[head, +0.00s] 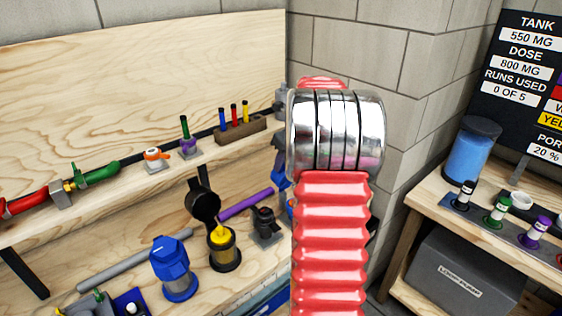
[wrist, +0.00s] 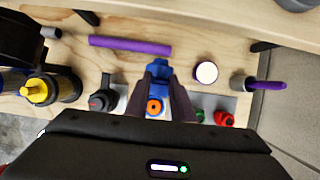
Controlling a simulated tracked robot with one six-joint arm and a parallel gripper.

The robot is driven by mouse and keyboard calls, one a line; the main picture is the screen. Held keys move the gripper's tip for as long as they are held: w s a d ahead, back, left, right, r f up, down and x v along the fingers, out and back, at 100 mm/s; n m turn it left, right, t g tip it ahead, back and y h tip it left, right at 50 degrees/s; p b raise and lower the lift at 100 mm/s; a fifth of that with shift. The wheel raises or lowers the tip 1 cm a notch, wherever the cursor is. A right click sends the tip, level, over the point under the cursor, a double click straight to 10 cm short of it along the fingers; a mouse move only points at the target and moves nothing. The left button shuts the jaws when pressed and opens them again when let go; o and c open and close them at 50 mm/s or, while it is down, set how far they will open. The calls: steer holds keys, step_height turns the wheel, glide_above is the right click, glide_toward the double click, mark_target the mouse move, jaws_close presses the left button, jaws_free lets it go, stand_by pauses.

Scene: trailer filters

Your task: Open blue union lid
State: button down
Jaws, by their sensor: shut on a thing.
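In the wrist view my gripper (wrist: 159,80) has its two dark fingers closed around a blue lid-like part (wrist: 160,66). Just below it, between the fingers, an orange ring with a dark centre (wrist: 154,107) faces the camera. I cannot tell whether the ring belongs to the lid or to the fitting under it. In the head view my red ribbed arm covers the gripper. Some blue parts (head: 280,165) show at the arm's left edge, mostly hidden.
A dark fitting (wrist: 102,100) stands left of the fingers, and a red one (wrist: 225,118) right. A purple tube (wrist: 130,46) lies behind. A block wall is close on the right.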

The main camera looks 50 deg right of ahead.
steer(key=c, duration=1.5)
jaws_free()
steer(key=shift+f, duration=0.1)
steer(key=shift+s, duration=0.1)
steer(key=v, duration=1.3)
steer(key=shift+r, duration=0.35)
